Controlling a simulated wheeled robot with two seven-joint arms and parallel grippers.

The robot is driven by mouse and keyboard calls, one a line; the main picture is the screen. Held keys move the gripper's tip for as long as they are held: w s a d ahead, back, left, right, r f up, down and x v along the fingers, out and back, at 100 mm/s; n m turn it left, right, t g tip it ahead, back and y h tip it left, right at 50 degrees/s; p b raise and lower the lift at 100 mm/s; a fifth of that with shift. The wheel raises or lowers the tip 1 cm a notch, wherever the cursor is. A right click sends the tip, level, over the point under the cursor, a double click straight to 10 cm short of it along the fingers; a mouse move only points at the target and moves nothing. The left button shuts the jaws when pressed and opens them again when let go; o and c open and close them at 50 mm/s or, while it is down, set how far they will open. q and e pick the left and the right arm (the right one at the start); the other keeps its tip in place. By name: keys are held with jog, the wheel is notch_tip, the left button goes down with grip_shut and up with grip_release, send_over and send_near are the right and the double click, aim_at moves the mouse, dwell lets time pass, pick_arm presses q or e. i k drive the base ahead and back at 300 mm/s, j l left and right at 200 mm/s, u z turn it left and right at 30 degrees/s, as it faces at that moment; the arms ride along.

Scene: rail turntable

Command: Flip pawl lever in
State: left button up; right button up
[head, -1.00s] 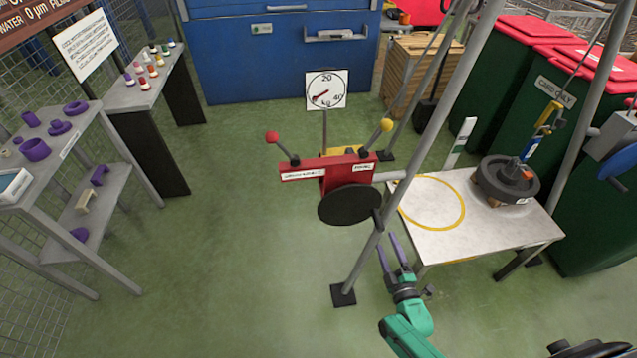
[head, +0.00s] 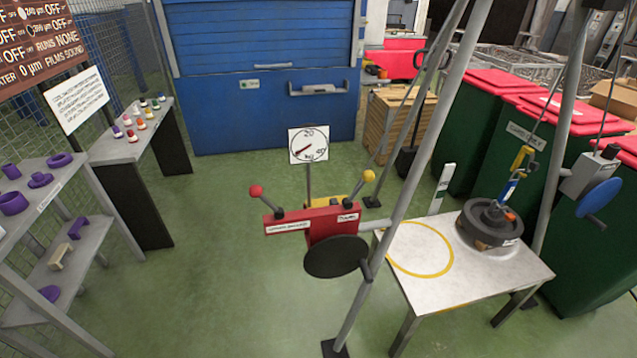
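A red box (head: 290,224) with white labels stands beside the frame's leg, with a black disc (head: 336,257) on its near side. A lever with a red ball knob (head: 256,191) leans to the left from its top. A lever with a yellow ball knob (head: 369,176) leans to the right. The labels are too small to read, so I cannot tell which lever is the pawl lever. A grey winch box (head: 590,172) with a blue wheel (head: 598,197) is on the right leg. Neither of my grippers is in view.
A dial (head: 308,146) stands behind the red box. A white table (head: 470,280) with a yellow ring carries a dark round weight (head: 488,226) below a hook. Grey metal legs rise around it. Shelves (head: 130,148) stand at left. The green floor (head: 210,270) left of the box is clear.

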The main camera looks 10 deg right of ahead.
aim_at(368, 177)
jog(key=l, duration=0.65)
jog(key=k+l, duration=0.15)
jog(key=l, duration=0.5)
